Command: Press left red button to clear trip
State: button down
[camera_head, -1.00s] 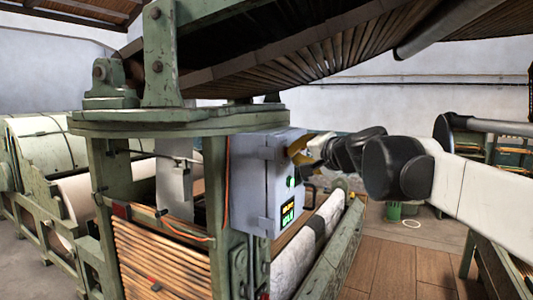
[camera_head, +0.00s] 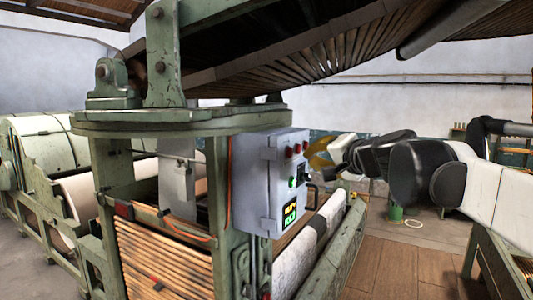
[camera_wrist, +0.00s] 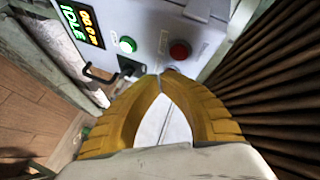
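A grey control box (camera_head: 258,185) is on the green machine's post. In the head view its face carries three red buttons near the top: left (camera_head: 290,152), middle (camera_head: 298,148) and right (camera_head: 305,144). Below them are a green button (camera_head: 292,182) and a lit display (camera_head: 290,214). In the wrist view a red button (camera_wrist: 179,50) shows clearly just beyond my gripper (camera_wrist: 160,77); which of the three it is, I cannot tell. My gripper's yellow fingers meet at the tips, empty, and appear apart from the panel. The fingers hide part of the panel.
A black rotary switch (camera_wrist: 130,66) and a black handle (camera_wrist: 99,76) stick out from the panel near my gripper. A slatted brown surface (camera_wrist: 275,75) is close on the right in the wrist view. Wooden floor (camera_head: 400,262) lies open below.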

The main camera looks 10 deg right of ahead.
jog(key=shift+s+d, duration=0.9)
jog(key=shift+d, duration=0.3)
jog(key=s+a+f+n+g+b, duration=0.15)
jog(key=s+f+b, duration=0.35)
jog(key=f, duration=0.6)
jog(key=s+a+f+n+g+b, duration=0.1)
jog(key=s+a+f+n+b, duration=0.2)
jog(key=f+b, duration=0.6)
jog(key=s+a+f+n+g+b, duration=0.15)
jog(key=s+f+b, duration=0.3)
jog(key=f, duration=0.85)
jog(key=s+d+f+n+g+h+b, duration=0.1)
jog(key=s+f+b, duration=0.4)
jog(key=f, duration=0.6)
jog(key=s+d+f+g+h+b, duration=0.1)
jog(key=s+f+b, duration=0.5)
jog(key=f, duration=0.6)
jog(key=s+d+f+n+g+h+b, duration=0.1)
jog(key=s+f+b, duration=0.4)
jog(key=f, duration=0.7)
jog(key=shift+s+d+f+n+g+h+b, duration=0.25)
jog(key=shift+s+d+n+g+h+b, duration=0.15)
jog(key=shift+h, duration=0.5)
